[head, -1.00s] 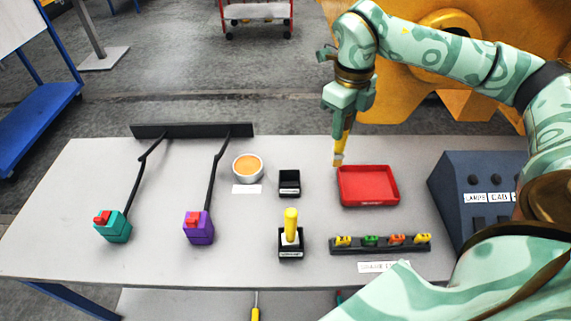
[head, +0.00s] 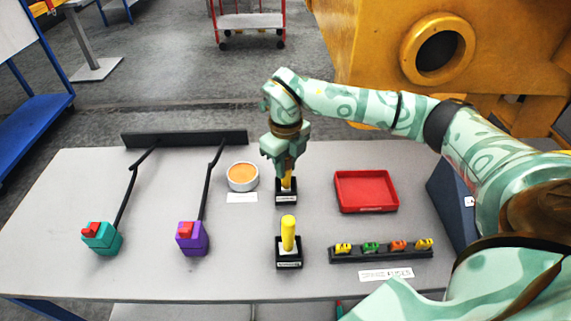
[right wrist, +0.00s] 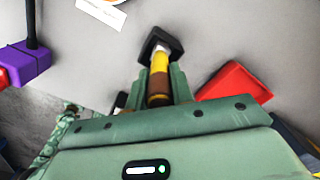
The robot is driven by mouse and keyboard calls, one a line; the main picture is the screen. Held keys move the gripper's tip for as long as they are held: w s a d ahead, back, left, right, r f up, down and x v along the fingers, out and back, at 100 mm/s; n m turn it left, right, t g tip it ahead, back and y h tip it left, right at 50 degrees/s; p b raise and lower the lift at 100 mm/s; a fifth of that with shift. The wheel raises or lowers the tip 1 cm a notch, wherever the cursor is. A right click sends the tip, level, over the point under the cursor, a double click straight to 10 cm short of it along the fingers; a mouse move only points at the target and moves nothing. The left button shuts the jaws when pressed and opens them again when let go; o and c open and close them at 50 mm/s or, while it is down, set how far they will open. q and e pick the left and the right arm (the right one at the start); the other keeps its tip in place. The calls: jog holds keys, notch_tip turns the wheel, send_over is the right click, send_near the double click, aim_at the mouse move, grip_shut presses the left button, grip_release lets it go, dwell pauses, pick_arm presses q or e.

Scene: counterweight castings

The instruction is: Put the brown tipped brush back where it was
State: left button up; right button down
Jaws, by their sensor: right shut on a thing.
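My right gripper (head: 286,170) is shut on the brown tipped brush (head: 287,184), upright over the back black holder (head: 287,199). In the right wrist view, the brush (right wrist: 159,77) has a yellow handle with a brown end between my fingers, and its pale lower end meets the opening of the holder (right wrist: 153,40). I cannot tell whether the brush rests on the bottom of the holder. A second yellow-handled brush (head: 289,232) stands upright in the front black holder (head: 289,263). My left gripper is not in view.
A white cup (head: 242,177) with orange contents stands just left of the back holder. A red tray (head: 366,191) is to the right. A black rack (head: 382,254) with several coloured pieces is at front right. Purple (head: 193,239) and teal (head: 101,238) blocks are left.

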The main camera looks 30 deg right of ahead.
jog(key=c, duration=1.2)
grip_release()
jog(key=shift+c, duration=0.2)
notch_tip(320, 180, up, 12)
jog(key=shift+r+p, duration=0.1)
jog(key=shift+p, duration=0.9)
